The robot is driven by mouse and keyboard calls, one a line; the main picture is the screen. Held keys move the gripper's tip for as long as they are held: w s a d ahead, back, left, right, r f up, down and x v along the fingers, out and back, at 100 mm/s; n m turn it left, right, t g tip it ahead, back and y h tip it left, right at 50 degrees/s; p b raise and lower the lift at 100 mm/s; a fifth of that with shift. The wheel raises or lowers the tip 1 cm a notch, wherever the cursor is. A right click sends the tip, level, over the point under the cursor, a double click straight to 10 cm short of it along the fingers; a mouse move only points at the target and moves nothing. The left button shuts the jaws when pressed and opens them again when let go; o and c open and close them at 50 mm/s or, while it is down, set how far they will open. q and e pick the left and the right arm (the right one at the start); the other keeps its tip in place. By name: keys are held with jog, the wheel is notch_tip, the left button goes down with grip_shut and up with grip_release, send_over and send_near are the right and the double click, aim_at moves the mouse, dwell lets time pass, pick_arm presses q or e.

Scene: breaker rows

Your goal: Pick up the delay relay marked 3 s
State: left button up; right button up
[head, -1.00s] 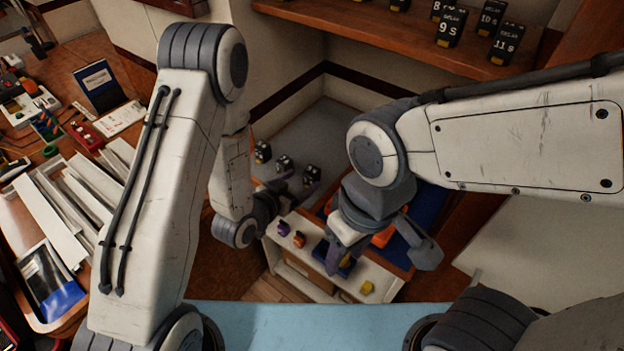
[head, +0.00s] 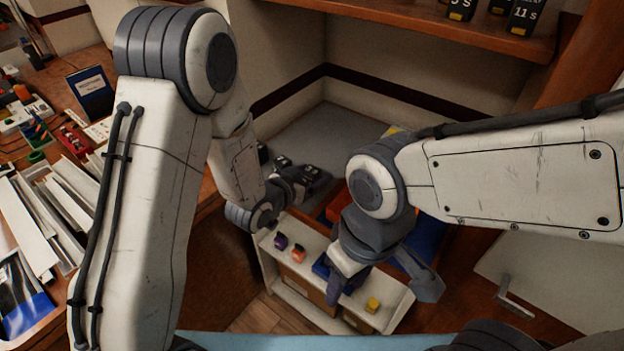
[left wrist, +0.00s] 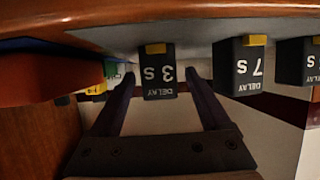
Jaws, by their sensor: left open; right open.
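The delay relay marked 3 s (left wrist: 158,72) is a black block with a yellow tab, and its label reads upside down in the left wrist view. My left gripper (left wrist: 160,78) is open, with one finger on each side of the relay in that view and a gap at both sides. I cannot tell how deep the relay sits between the fingers. In the head view my left gripper (head: 294,182) is low among the relays on the grey surface and partly hides them. My right gripper (head: 384,282) is open and empty, above the small white shelf unit.
A relay marked 7 s (left wrist: 240,66) stands beside the 3 s one, with another relay (left wrist: 312,62) beyond it. More relays (head: 522,14) stand on the upper wooden shelf (head: 420,28). A white unit (head: 300,292) bears coloured knobs. White strips lie on the left bench.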

aim_at(318, 170)
pick_arm(q)
jog(key=shift+x, duration=1.6)
jog(key=c, duration=1.2)
grip_shut()
jog(key=shift+r, duration=0.1)
